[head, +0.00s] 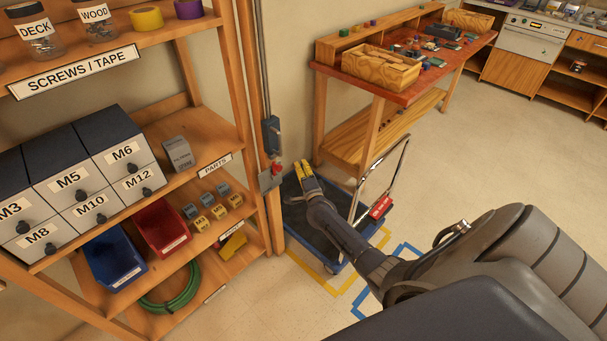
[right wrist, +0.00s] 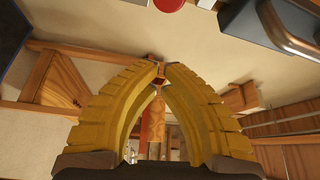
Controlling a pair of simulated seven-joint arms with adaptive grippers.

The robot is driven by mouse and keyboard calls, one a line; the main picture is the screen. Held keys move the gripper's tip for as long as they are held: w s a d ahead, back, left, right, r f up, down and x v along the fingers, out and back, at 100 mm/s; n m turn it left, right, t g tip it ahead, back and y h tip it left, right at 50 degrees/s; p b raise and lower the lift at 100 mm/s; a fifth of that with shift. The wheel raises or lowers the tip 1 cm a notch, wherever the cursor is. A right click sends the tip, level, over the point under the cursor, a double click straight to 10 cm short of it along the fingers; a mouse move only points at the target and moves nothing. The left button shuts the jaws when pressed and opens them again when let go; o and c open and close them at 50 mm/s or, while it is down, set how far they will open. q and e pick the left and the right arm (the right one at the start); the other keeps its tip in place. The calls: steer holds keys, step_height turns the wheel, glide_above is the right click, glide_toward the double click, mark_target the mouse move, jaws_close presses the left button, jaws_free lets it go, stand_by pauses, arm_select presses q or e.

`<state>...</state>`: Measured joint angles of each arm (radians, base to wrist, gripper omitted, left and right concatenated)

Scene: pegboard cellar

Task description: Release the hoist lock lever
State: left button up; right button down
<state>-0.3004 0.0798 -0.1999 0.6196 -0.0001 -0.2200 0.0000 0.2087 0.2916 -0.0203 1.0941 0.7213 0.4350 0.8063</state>
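The hoist lock lever appears to be the small red lever (head: 276,167) on a grey box (head: 268,180) on the shelf's right post. My right gripper (head: 305,169), with yellow fingers, is a little to the right of it in the head view, apart from it. In the right wrist view its fingers (right wrist: 164,68) arch together until the tips almost meet, with nothing clearly held. A round red part (right wrist: 169,4) shows at the top edge of that view; I cannot tell whether it is the lever. My left gripper is not in view.
A blue platform cart (head: 300,228) with a chrome handle (head: 384,180) stands below my right gripper. A wooden shelf (head: 222,120) with boxes and bins is on the left. A red-topped workbench (head: 440,68) is behind. Open floor (head: 480,140) lies to the right.

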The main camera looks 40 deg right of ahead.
steer(key=shift+w+a+f, duration=0.2)
steer(key=shift+w+a, duration=1.25)
steer(key=shift+w, duration=0.1)
steer(key=shift+s, duration=0.15)
